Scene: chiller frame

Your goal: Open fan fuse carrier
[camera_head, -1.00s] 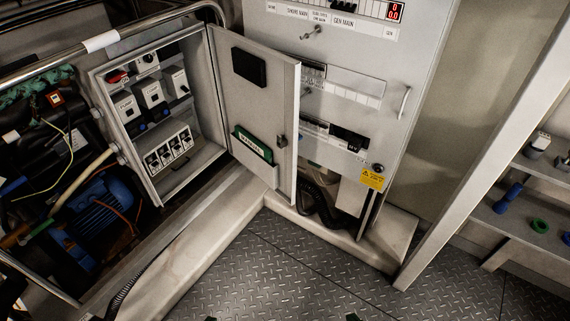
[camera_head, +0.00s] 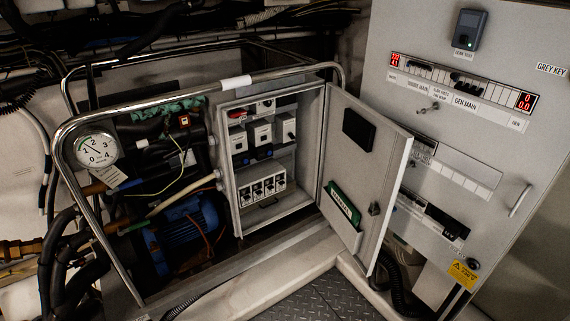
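The grey electrical box (camera_head: 230,112) stands open in the head view. Its door (camera_head: 340,170) is swung out to the right, with a green booklet in its pocket. Inside, white modules (camera_head: 260,133) sit in the upper part, with a red part above the left one. A white block with several dark switches or holders (camera_head: 262,190) is mounted lower down. I cannot tell which of these is the fan fuse carrier, nor whether any carrier is open. Neither gripper is in view.
A chrome rail (camera_head: 110,225) frames the machinery, with a pressure gauge (camera_head: 97,149) at left and a blue motor (camera_head: 187,235). A tall switch panel (camera_head: 385,30) stands right, behind the open door. Bare tread-plate floor (camera_head: 310,303) shows at the bottom.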

